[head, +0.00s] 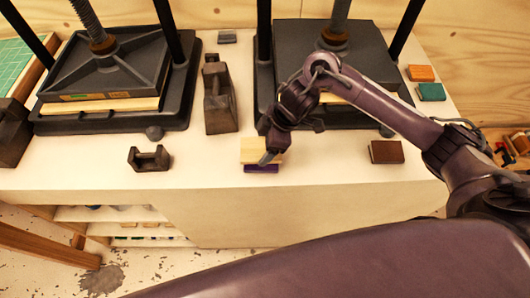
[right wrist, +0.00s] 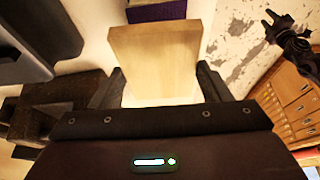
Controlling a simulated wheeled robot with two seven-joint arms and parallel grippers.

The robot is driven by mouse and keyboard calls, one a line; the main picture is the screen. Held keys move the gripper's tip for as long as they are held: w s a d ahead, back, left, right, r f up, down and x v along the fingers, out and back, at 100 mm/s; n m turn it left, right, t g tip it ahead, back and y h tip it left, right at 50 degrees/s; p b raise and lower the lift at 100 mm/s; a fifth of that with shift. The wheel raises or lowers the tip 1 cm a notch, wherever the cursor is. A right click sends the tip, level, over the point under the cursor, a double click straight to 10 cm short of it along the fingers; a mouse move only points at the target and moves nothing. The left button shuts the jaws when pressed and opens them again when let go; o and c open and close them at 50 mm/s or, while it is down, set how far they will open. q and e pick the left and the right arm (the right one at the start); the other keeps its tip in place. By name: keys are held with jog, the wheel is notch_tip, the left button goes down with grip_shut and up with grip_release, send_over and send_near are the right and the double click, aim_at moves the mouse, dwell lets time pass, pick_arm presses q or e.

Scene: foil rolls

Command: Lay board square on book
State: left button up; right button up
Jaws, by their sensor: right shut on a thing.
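The pale wooden board (head: 252,146) is held in my right gripper (head: 266,154), near the front edge of the cream worktop. In the right wrist view the board (right wrist: 155,58) sits between the two dark fingers of the gripper (right wrist: 160,88). The purple book (head: 261,169) lies on the worktop just in front of the board in the head view, partly covered. In the right wrist view part of the book (right wrist: 157,11) shows past the board's far end. I cannot tell whether board and book touch.
Two dark screw presses (head: 108,75) (head: 375,118) stand behind. A tall dark iron block (head: 218,100) and a small notched block (head: 149,159) lie left of the board. A brown book (head: 386,151) lies right; orange (head: 421,73) and green (head: 431,92) blocks lie farther back.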

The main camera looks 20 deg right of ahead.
notch_tip(320, 180, down, 4)
jog(key=shift+f, duration=0.1)
pick_arm(q)
jog(key=shift+w+a+r, duration=0.25)
jog(key=shift+w+a, duration=0.1)
pick_arm(e)
jog(key=shift+f, duration=0.15)
jog(key=shift+f, duration=0.2)
jog(key=o, duration=1)
pick_arm(q)
jog(key=shift+f, duration=0.1)
pick_arm(e)
jog(key=shift+r, duration=0.2)
jog(key=v, duration=1.2)
jog(key=shift+d, duration=0.1)
